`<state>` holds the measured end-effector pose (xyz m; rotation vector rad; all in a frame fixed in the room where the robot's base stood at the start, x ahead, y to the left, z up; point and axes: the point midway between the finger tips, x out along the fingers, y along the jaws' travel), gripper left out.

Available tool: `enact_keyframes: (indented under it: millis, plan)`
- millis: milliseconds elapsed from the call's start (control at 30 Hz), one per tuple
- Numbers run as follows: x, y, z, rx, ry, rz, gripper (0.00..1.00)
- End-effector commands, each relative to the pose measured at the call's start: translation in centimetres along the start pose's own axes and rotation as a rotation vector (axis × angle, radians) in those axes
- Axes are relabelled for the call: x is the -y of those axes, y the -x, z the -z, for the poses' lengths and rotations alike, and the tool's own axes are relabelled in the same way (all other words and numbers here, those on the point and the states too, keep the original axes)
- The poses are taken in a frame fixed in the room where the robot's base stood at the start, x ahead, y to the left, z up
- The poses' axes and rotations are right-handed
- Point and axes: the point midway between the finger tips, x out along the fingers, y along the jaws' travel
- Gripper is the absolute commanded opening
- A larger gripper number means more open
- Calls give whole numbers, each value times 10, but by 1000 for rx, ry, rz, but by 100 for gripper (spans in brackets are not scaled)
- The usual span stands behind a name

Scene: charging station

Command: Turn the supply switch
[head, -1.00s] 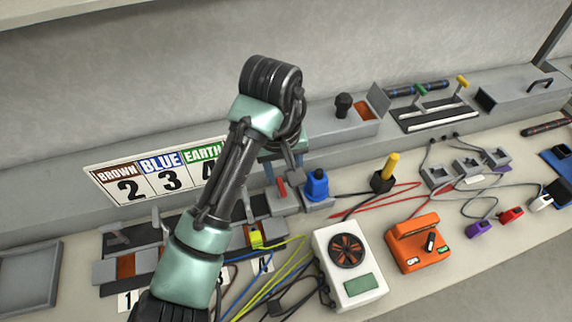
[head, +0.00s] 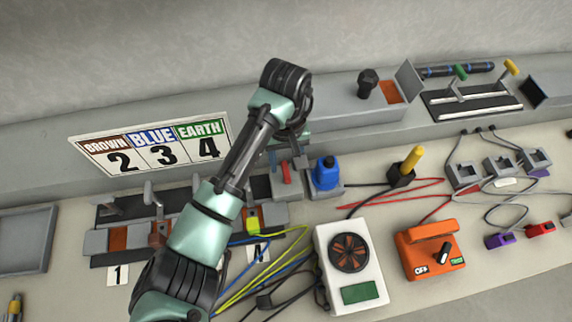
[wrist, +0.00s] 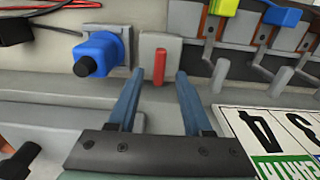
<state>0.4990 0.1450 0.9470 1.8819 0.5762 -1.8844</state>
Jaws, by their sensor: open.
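A red lever switch (head: 286,172) stands on a small grey block beside a blue plug (head: 325,173). In the wrist view the red lever (wrist: 159,65) points straight up and down on its block (wrist: 148,45). My gripper (wrist: 157,78) is open and empty. Its two blue fingers point at the block, one on each side of the lever, and contact does not show. In the head view my arm hides part of the gripper. An orange box (head: 428,249) at the right has a black knob (head: 444,252), with an OFF label and a green label.
The blue plug (wrist: 100,55) is close left of the fingers in the wrist view. Grey levers stand on the other side, near the number sign (head: 150,148). A white fan box (head: 349,263) and loose cables lie in front. A yellow-handled plug (head: 409,163) stands right.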

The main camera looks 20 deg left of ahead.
Motion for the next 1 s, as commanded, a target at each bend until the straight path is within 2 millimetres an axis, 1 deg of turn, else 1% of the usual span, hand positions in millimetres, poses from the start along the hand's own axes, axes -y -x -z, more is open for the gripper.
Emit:
enact_keyframes:
  millis: [33,100,200,300,533,567,600,833,1000]
  plan:
    - [1,-8,0,2,1,1,50]
    - [1,-16,0,1,1,1,50]
    - [0,-23,0,0,1,1,50]
    - [0,-27,0,-1,1,0,50]
    - [0,-27,0,-1,0,0,50]
    - [0,-27,0,-1,0,0,48]
    - [0,-27,0,-1,0,0,41]
    - [0,-27,0,-1,0,0,0]
    - [0,-27,0,-1,0,0,0]
